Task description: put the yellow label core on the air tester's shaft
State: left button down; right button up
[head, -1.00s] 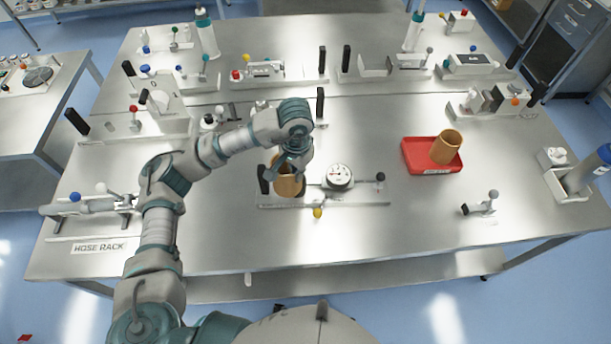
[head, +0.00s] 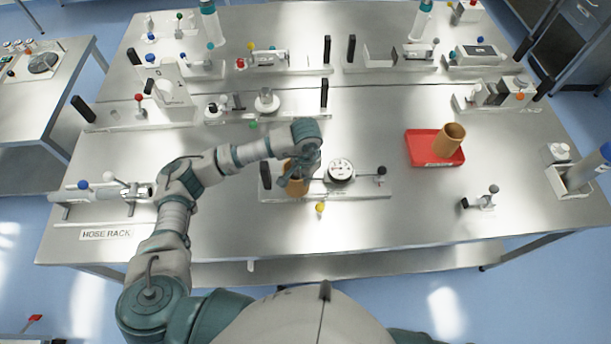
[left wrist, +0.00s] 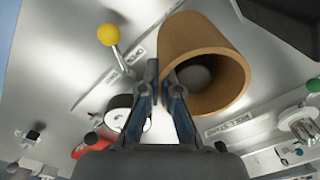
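A golden-orange label core (head: 297,186) stands about upright at the left end of a low fixture with a round dial (head: 341,170), seemingly the air tester. My left gripper (head: 299,170) is at the core's top. In the left wrist view the fingers (left wrist: 161,72) close together at the near rim of the core (left wrist: 207,45), apparently pinching its wall. A grey round shape (left wrist: 196,76) shows inside the bore; I cannot tell whether it is the shaft or how far the core surrounds it. My right gripper is out of view.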

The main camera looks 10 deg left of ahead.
pick_arm(q)
jog(key=c, duration=1.6)
grip_release()
jog(key=shift+s+d, duration=0.1)
jog(key=shift+d, duration=0.35)
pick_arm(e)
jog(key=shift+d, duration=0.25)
pick_arm(q)
jog(key=shift+r, duration=0.1)
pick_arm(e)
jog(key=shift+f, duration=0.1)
